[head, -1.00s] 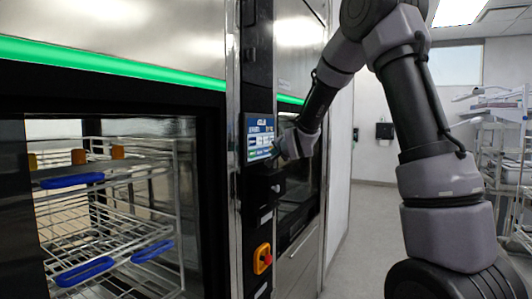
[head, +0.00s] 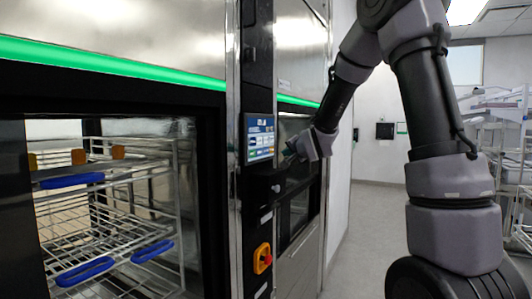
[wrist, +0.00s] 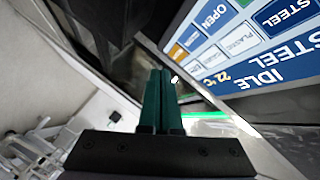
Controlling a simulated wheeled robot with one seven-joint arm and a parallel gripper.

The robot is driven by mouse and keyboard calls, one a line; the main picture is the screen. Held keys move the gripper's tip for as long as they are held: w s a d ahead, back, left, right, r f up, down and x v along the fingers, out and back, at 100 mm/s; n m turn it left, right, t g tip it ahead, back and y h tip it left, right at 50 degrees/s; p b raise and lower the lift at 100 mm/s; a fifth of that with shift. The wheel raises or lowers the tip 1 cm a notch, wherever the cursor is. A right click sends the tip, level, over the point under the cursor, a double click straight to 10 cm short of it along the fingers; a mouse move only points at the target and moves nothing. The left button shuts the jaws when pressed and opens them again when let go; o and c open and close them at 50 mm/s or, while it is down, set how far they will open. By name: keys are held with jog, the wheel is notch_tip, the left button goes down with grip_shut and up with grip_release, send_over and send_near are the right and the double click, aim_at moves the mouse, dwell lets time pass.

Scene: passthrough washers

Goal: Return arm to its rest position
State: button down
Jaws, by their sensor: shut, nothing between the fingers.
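My gripper (head: 288,151) is at the end of my arm, to the right of the washer's touch panel (head: 259,137) in the head view. In the wrist view my gripper's two green fingers (wrist: 161,98) are pressed together with nothing between them. The panel's screen (wrist: 250,50) fills the upper right of the wrist view and reads IDLE, STEEL, OPEN and 22 °C. The fingertips are apart from the screen, and my arm is bent, with its elbow out of view at the top of the head view.
The washer (head: 110,40) with a green light strip stands at left, with a wire rack (head: 100,215) with blue handles behind its glass. A red and yellow emergency switch (head: 262,258) is below the panel. A wire shelf (head: 505,150) is at right; the floor (head: 365,220) between is clear.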

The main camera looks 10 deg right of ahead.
dwell(0.4)
jog(key=s+d+r+n+g+h, duration=0.1)
jog(key=s+d+r+n+g, duration=0.15)
jog(key=s, duration=0.95)
jog(key=s+d+r+n+g+h, duration=0.1)
jog(key=s+d+r+g, duration=0.2)
jog(key=s, duration=1)
jog(key=s+f+n+g+y, duration=0.1)
jog(key=s+f+n+g, duration=0.1)
jog(key=s, duration=1.1)
jog(key=shift+a+f, duration=0.35)
jog(key=shift+f, duration=0.35)
jog(key=shift+g, duration=0.25)
